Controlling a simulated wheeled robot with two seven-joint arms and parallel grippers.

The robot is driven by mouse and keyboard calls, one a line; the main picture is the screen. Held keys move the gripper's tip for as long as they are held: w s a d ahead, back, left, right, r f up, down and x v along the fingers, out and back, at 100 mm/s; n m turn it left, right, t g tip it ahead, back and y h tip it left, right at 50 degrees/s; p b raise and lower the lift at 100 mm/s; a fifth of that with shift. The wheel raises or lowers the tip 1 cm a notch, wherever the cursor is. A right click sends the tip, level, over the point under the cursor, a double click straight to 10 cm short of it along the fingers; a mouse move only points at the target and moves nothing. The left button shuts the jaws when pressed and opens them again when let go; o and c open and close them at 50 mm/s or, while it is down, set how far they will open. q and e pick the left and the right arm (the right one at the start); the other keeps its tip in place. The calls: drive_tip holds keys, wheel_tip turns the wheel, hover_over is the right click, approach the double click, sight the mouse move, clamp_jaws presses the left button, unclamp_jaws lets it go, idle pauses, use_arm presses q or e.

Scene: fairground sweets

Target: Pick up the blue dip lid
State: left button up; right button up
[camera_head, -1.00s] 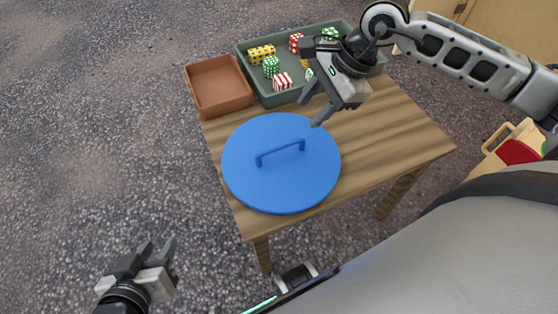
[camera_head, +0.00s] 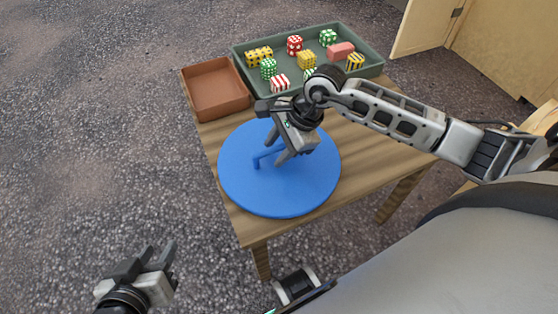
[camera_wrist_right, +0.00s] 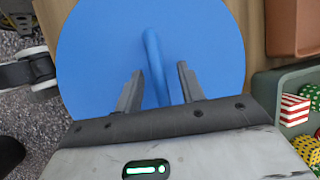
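The blue dip lid (camera_head: 245,190) is a round flat disc with a raised bar handle, lying on the wooden table. It also shows in the right wrist view (camera_wrist_right: 95,45), with its handle (camera_wrist_right: 154,65) running between the two fingers. My right gripper (camera_head: 279,148) is over the lid at the handle, its fingers open, one on each side of the bar with gaps visible in the wrist view (camera_wrist_right: 160,84). It partly hides the handle in the head view. My left gripper (camera_head: 160,256) is open and empty, low at the left, away from the table.
A green tray (camera_head: 243,67) with several patterned sweets stands at the table's back. An empty brown tray (camera_head: 214,88) sits to its left. The table's right part (camera_head: 375,155) is bare wood below my right arm. A wooden panel (camera_head: 425,25) stands at the upper right.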

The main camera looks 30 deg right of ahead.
drive_tip(key=shift+a+f, duration=0.1)
drive_tip(key=shift+f, duration=0.1)
clamp_jaws()
drive_tip(key=shift+r, duration=0.1)
